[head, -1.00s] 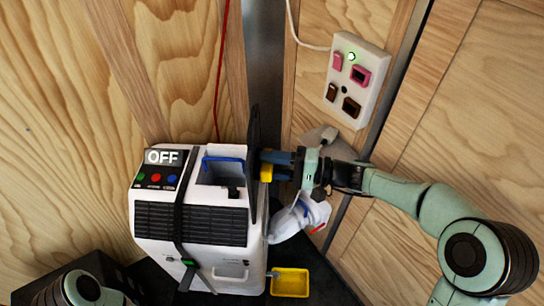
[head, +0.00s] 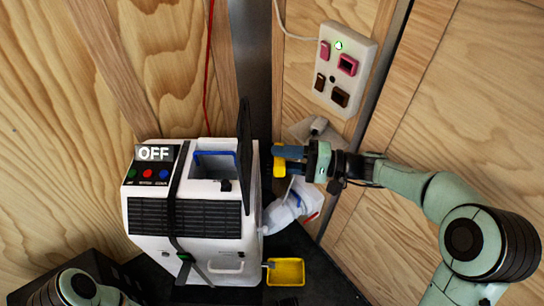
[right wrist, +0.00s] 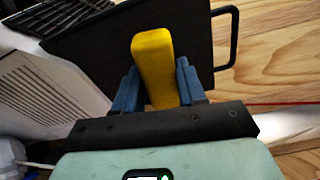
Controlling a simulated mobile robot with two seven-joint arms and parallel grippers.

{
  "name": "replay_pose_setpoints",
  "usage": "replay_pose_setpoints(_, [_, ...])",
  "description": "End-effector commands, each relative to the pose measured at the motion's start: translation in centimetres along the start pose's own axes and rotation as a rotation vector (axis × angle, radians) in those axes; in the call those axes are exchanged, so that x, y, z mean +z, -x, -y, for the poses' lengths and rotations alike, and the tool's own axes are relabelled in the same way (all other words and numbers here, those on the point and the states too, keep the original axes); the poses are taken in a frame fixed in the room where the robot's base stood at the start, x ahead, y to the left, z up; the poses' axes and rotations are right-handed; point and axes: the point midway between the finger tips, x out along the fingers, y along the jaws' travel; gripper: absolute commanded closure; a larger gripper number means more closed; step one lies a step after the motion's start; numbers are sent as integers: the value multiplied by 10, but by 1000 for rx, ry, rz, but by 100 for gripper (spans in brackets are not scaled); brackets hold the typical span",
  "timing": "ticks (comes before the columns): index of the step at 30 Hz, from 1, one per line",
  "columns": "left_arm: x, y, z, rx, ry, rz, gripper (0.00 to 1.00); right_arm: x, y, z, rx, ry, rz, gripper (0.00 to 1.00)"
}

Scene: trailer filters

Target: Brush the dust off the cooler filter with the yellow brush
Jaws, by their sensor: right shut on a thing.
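The white cooler (head: 190,262) stands at the left in the head view, with an OFF sign (head: 155,153) on top. A thin dark panel, which looks like the cooler filter (head: 245,150), stands upright at its right side. It shows in the right wrist view as a black plate (right wrist: 95,65) with a handle. My right gripper (head: 278,157) is shut on the yellow brush (head: 280,170), right of the panel with a small gap. In the right wrist view the brush (right wrist: 154,55) sits between the blue fingers. Its bristles and any dust cannot be made out. My left gripper is out of view.
A yellow tray (head: 286,284) lies on the dark surface right of the cooler. A white bag-like object (head: 290,207) is below my right gripper. A switch box (head: 340,70) hangs on the wooden wall, and a red cord (head: 208,70) hangs behind the cooler.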

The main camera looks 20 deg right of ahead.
Motion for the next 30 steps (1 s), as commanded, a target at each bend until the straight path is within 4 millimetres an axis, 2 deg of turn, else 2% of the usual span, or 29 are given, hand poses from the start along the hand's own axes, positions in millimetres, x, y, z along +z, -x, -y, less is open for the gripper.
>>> replay_pose_setpoints(1, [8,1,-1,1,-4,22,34,-1,5,0,1,0,-2,84])
replay_pose_setpoints(17, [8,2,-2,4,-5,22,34,-2,14,0,0,0,-2,84])
replay_pose_setpoints(25, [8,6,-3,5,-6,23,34,-5,37,1,0,1,-2,84])
replay_pose_setpoints(30, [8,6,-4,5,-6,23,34,-5,41,0,0,1,0,84])
